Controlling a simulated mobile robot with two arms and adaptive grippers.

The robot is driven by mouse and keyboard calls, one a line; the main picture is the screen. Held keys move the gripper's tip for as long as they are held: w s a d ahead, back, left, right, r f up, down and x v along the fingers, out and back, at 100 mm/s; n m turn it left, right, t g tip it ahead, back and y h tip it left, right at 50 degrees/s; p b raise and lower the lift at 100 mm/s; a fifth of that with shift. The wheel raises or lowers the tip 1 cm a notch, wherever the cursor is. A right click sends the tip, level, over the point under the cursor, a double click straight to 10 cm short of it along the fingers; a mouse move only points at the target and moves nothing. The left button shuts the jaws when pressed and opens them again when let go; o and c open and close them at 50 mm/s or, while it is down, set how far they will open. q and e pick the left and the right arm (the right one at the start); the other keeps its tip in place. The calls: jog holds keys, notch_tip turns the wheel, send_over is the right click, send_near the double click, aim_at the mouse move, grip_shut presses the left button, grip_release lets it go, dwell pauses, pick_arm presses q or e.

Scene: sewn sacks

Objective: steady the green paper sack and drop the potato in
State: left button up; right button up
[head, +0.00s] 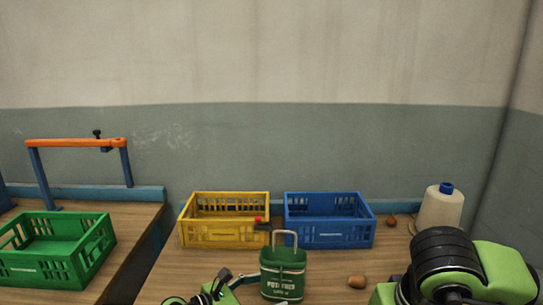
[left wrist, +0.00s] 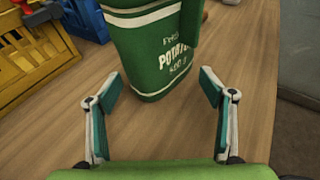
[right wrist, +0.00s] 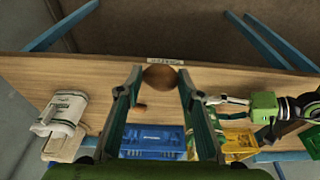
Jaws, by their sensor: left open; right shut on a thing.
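The green paper sack (head: 281,284) stands upright at the front middle of the table, with white potato lettering. The left wrist view shows its lower part (left wrist: 150,55) just beyond my left gripper (left wrist: 158,92), which is open and empty, its fingers spread toward the sack without visible contact. In the head view only part of the left gripper shows, left of the sack. My right gripper (right wrist: 160,85) is shut on a round brown potato (right wrist: 160,76). The head view does not show that potato; my right arm fills the lower right. I cannot see inside the sack.
A yellow crate (head: 225,240) and a blue crate (head: 330,241) stand behind the sack. Another brown potato (head: 357,282) lies right of it. A white thread cone (head: 440,212) and an onion (head: 391,221) are at the back right. A green crate (head: 45,270) is on the left table.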

pick_arm(q)
jog(key=shift+w+d+f, duration=0.1)
jog(key=shift+w+d, duration=0.15)
jog(key=shift+d, duration=0.05)
